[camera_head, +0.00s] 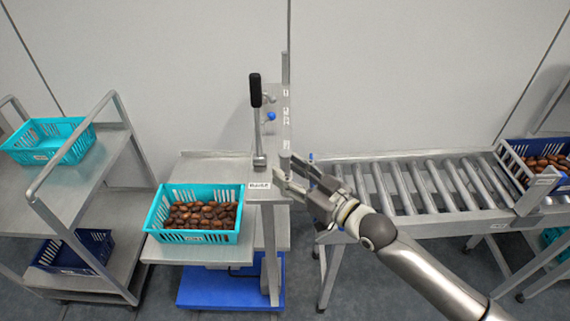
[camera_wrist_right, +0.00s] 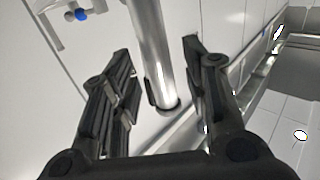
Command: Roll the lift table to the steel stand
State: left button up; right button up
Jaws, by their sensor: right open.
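A steel table (camera_head: 200,167) with a blue base (camera_head: 230,288) on the floor stands in the middle of the head view; I take it for the lift table. A teal crate (camera_head: 193,238) of brown dates is on its front part. A steel frame with a black-handled lever (camera_head: 256,92) rises at its right; I cannot tell which part is the steel stand. My right gripper (camera_head: 284,170) is open at the frame's right side. In the right wrist view a round steel post (camera_wrist_right: 150,45) shows between its open fingers; contact is not clear. My left gripper is out of view.
A roller conveyor (camera_head: 412,184) runs to the right, with a dark blue crate of dates (camera_head: 514,168) at its far end. A steel shelf cart (camera_head: 113,160) at the left holds a teal crate (camera_head: 47,140) and a dark blue crate (camera_head: 75,252). A wall is close behind.

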jog(key=shift+x, duration=1)
grip_shut()
